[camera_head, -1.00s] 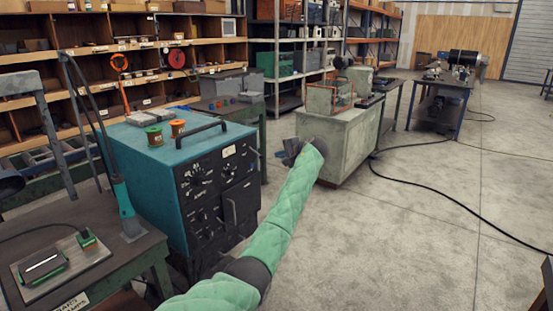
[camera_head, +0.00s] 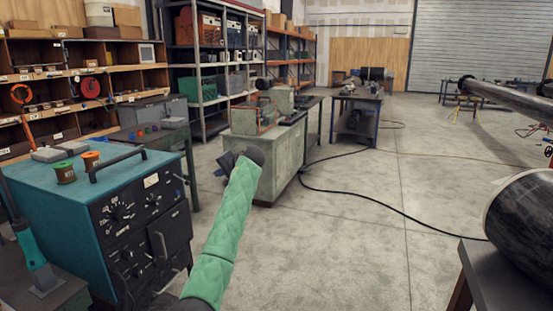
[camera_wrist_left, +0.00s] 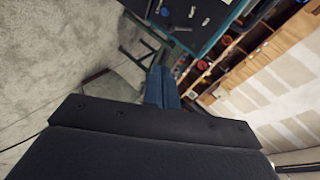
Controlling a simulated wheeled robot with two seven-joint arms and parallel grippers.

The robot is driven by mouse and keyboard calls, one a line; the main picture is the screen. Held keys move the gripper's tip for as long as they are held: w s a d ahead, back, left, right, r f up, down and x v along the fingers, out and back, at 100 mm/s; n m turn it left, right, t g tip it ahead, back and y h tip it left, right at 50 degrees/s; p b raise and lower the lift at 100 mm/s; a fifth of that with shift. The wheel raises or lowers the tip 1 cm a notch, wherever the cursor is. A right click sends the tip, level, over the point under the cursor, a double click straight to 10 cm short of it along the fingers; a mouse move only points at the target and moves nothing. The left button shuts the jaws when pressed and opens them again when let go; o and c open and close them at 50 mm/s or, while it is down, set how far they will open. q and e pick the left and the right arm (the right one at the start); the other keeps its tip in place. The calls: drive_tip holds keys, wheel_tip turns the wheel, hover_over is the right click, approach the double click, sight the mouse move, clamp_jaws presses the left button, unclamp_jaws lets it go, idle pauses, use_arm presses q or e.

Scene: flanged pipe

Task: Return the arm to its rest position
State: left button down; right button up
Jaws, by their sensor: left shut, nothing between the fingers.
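My left arm, in a green quilted sleeve, comes up from the bottom of the head view. Its left gripper (camera_head: 226,163) is at the far end, small and dark, over open floor between the blue-green machine and the grey-green cabinet. In the left wrist view the gripper's fingers (camera_wrist_left: 160,88) are together with nothing between them. The wide dark gripper body fills the lower part of that view. My right gripper is not in view.
The blue-green welding machine (camera_head: 80,215) stands close on the left of my arm. A grey-green cabinet (camera_head: 268,152) stands beyond the gripper. A large dark pipe (camera_head: 525,225) lies on a table at right. A black cable (camera_head: 350,199) crosses the open concrete floor.

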use_arm(q)
drive_tip(key=s+d+r+n+t+h, duration=0.2)
drive_tip(key=s+d+r+h, duration=0.15)
drive_tip(key=r, duration=0.55)
drive_tip(key=s+d+t+h, duration=0.2)
drive_tip(key=s+h, duration=0.1)
drive_tip(key=s, duration=0.2)
drive_tip(key=s+f+g+h, duration=0.1)
drive_tip(key=s+f+g, duration=0.2)
drive_tip(key=s+f, duration=1.6)
drive_tip(key=s+d+f+g+h, duration=0.1)
drive_tip(key=s+f+g+h, duration=0.1)
drive_tip(key=s+f, duration=1.7)
drive_tip(key=s+f+g+h, duration=0.1)
drive_tip(key=s+f+g, duration=0.4)
drive_tip(key=s+f, duration=1.4)
drive_tip(key=s, duration=0.9)
drive_tip(key=shift+s+d+f, duration=0.15)
drive_tip(key=shift+d, duration=0.15)
drive_tip(key=shift+h, duration=0.25)
